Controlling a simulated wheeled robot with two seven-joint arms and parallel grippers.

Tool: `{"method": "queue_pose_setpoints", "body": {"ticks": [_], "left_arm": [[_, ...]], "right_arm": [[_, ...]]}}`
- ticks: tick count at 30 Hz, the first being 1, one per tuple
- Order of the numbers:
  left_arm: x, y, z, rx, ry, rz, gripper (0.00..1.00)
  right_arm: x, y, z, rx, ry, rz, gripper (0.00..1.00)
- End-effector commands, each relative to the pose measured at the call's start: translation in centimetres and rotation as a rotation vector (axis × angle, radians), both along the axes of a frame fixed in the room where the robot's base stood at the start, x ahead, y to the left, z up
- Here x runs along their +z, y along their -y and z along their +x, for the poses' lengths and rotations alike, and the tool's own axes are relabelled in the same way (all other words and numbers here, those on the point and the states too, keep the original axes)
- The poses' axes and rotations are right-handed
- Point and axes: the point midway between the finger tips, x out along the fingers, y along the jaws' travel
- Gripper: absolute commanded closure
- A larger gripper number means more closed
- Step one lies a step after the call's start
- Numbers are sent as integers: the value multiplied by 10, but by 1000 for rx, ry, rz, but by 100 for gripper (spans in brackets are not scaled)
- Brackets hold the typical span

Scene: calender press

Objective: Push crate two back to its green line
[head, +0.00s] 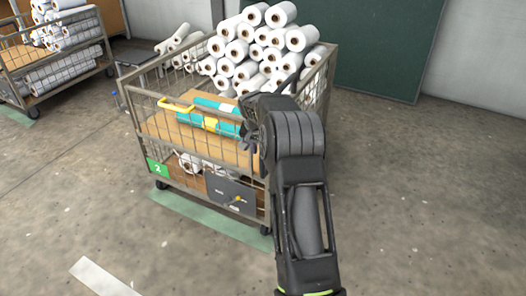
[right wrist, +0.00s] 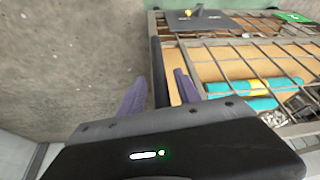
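Crate two (head: 196,147) is a wire-mesh cart on castors with a green "2" plate (head: 157,168) low on its front left. It holds stacked white rolls and teal rolls. Its green line (head: 205,216) is a strip on the floor along the crate's front edge; the front castors stand at or close to it. My right gripper (head: 256,128) is at the crate's front right corner. In the right wrist view its fingers (right wrist: 158,95) are apart, with a dark upright post (right wrist: 158,68) of the crate between them. Whether they touch it is unclear. My left gripper is out of view.
Another mesh cart of rolls (head: 62,74) stands at the left, with a green strip (head: 17,114) by it. A green board (head: 385,45) is on the back wall. A white floor mark (head: 100,276) lies in front. Floor to the right is clear.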

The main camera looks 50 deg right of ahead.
Motion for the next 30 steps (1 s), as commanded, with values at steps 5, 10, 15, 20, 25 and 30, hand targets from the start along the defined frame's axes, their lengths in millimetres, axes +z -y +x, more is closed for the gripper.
{"method": "queue_pose_setpoints", "body": {"ticks": [5, 10, 15, 20, 25, 30], "left_arm": [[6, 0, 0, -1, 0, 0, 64], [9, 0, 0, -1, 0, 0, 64], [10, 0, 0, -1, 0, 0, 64], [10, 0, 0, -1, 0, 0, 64], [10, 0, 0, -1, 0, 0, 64], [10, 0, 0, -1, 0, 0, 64]], "right_arm": [[30, -10, -5, 1, 2, 0, 60], [52, -18, -10, 0, 1, 0, 60], [58, -20, -12, -1, 0, 0, 60], [57, -20, -12, -1, 0, 0, 60], [57, -20, -12, -1, 0, 0, 60], [57, -20, -12, 0, -1, 0, 60]]}}
